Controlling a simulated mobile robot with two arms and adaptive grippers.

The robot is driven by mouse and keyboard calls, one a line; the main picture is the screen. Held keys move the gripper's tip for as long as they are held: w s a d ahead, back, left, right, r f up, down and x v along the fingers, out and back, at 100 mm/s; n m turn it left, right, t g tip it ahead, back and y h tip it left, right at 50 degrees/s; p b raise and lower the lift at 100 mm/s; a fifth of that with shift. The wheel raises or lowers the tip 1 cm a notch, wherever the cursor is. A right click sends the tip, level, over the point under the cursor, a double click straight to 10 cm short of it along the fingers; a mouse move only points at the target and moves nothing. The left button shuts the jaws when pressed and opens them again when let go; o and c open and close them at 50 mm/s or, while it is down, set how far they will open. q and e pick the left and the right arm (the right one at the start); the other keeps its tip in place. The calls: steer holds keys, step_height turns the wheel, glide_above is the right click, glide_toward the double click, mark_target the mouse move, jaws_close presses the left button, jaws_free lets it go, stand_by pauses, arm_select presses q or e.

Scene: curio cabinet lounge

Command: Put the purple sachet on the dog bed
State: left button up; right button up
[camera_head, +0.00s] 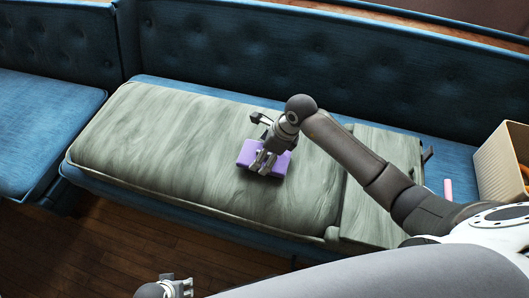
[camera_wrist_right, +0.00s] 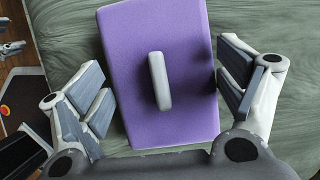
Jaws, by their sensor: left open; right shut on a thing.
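The purple sachet (camera_head: 246,153) is a flat block over the green padded cushion (camera_head: 150,130). In the right wrist view the sachet (camera_wrist_right: 185,110) has a pale grey handle on top. My right gripper (camera_head: 265,162) is shut on it, with fingers at its two long sides. I cannot tell whether the sachet rests on the cushion or is just above it. My left gripper (camera_head: 178,285) is open and empty at the bottom edge, low over the floor, partly cut off. No thing is clearly a dog bed, unless it is the green cushion.
The green cushion lies on a blue tufted bench (camera_head: 230,45). A cream ribbed basket (camera_head: 497,165) with something orange inside stands at the right. A small pink object (camera_head: 448,189) is beside it. Wooden floor (camera_head: 110,240) is bare in front of the bench.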

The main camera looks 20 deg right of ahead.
steer(key=o, duration=0.8)
arm_select(q)
steer(key=shift+w+r, duration=0.1)
steer(key=shift+r, duration=0.15)
arm_select(e)
steer(key=shift+r, duration=0.15)
arm_select(q)
steer(key=s+f+p, duration=0.1)
steer(key=s+f, duration=0.2)
steer(key=f, duration=0.2)
steer(key=shift+a+f+p, duration=0.2)
steer(key=shift+f+p, duration=0.05)
steer(key=shift+p, duration=0.15)
arm_select(e)
steer(key=v, duration=1.1)
steer(key=shift+d+r, duration=0.15)
steer(key=shift+r, duration=0.25)
arm_select(q)
steer(key=shift+s, duration=0.1)
arm_select(e)
steer(key=shift+s, duration=0.1)
